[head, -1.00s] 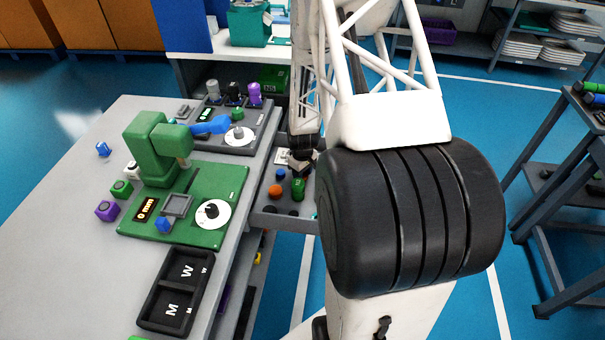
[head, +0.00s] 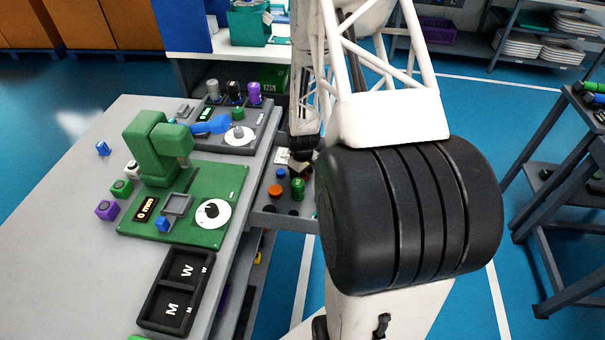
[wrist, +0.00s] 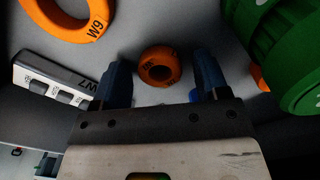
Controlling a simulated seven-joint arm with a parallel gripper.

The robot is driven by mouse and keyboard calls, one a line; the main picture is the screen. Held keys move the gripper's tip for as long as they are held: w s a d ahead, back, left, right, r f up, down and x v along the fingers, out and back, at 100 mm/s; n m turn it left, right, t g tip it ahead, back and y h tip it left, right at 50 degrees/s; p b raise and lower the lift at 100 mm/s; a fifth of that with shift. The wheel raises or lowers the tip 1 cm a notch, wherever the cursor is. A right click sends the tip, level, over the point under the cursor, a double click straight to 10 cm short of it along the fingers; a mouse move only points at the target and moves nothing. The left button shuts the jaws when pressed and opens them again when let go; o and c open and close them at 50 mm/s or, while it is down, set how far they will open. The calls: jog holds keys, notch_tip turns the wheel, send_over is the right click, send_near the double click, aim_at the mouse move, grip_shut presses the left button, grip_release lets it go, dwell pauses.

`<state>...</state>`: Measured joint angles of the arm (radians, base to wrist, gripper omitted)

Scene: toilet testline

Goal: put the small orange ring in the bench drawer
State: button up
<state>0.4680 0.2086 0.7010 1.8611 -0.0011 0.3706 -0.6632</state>
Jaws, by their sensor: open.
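The small orange ring (wrist: 160,66) lies on a grey surface, seemingly the floor of the open bench drawer (head: 285,222). In the wrist view my gripper (wrist: 162,82) is open, its two blue fingers spread apart on either side of the near part of the ring. The ring sits between and slightly beyond the fingertips, and I see no finger clearly touching it. In the head view my arm reaches down over the drawer and hides its back part; I cannot make out the small ring there.
A larger orange ring marked W9 (wrist: 62,14), a white block marked W7 (wrist: 58,80) and a big green cylinder (wrist: 290,50) lie around the gripper. The bench (head: 75,220) holds a green test stand (head: 155,150) and a black two-part tray (head: 178,290).

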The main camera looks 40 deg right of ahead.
jog(key=shift+r, duration=0.15)
notch_tip(320, 180, up, 12)
dwell(0.7)
jog(key=shift+r, duration=0.1)
dwell(0.4)
